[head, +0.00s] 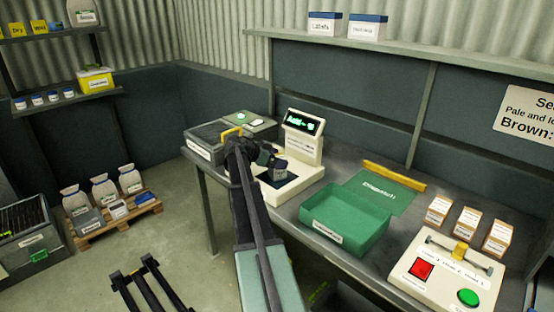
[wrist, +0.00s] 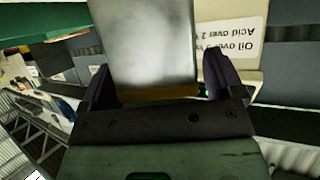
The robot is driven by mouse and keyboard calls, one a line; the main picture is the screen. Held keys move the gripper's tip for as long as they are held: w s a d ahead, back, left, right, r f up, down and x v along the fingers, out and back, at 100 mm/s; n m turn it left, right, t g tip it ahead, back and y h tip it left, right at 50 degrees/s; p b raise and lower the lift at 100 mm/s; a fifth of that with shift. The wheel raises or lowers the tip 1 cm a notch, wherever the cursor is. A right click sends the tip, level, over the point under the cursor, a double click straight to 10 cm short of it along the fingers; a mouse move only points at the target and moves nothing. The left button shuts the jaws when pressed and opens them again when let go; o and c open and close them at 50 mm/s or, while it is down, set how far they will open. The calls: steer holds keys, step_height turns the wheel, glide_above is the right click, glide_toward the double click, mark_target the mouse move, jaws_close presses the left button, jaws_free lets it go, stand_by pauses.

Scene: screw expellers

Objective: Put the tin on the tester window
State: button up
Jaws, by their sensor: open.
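A small grey tin (head: 280,167) is at the pale tester (head: 303,150), over its dark square window (head: 270,180). It appears to stand on the window, but I cannot make out its base. My gripper (head: 265,159) is at the tester with its fingers beside the tin. In the wrist view, the tin (wrist: 150,40) is a blurred silver shape between the two fingers of my open gripper (wrist: 158,75). A gap shows between the tin and the right finger. The tester's display is lit green.
A green tray (head: 345,222) sits right of the tester. Further right are several small boxes (head: 468,222) and a panel with red and green buttons (head: 448,275). A dark unit with a yellow handle (head: 232,133) stands left of the tester.

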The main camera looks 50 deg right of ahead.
steer(key=shift+w+a+r+p, duration=0.1)
steer(key=shift+a+r+p, duration=0.1)
steer(key=shift+r+p, duration=0.15)
steer(key=p+v, duration=0.5)
steer(key=v, duration=0.6)
steer(key=s+a+f+n+t+y, duration=0.1)
steer(key=a+f+n+t+y, duration=0.3)
steer(key=a, duration=0.7)
steer(key=s+a+f+n, duration=0.1)
steer(key=a+n, duration=0.4)
steer(key=a, duration=0.5)
steer(key=s+a+f+n+t+y, duration=0.1)
steer(key=s+a+f+n+y, duration=0.3)
steer(key=a, duration=0.7)
steer(key=s+a+n+y, duration=0.1)
steer(key=s+a+n, duration=0.2)
steer(key=a, duration=0.6)
steer(key=s+a+n+t+y, duration=0.1)
steer(key=s+a+n+y, duration=0.1)
steer(key=a+n, duration=0.6)
steer(key=shift+s+a+f+t, duration=0.35)
steer(key=shift+s+a, duration=0.25)
steer(key=shift+a, duration=0.4)
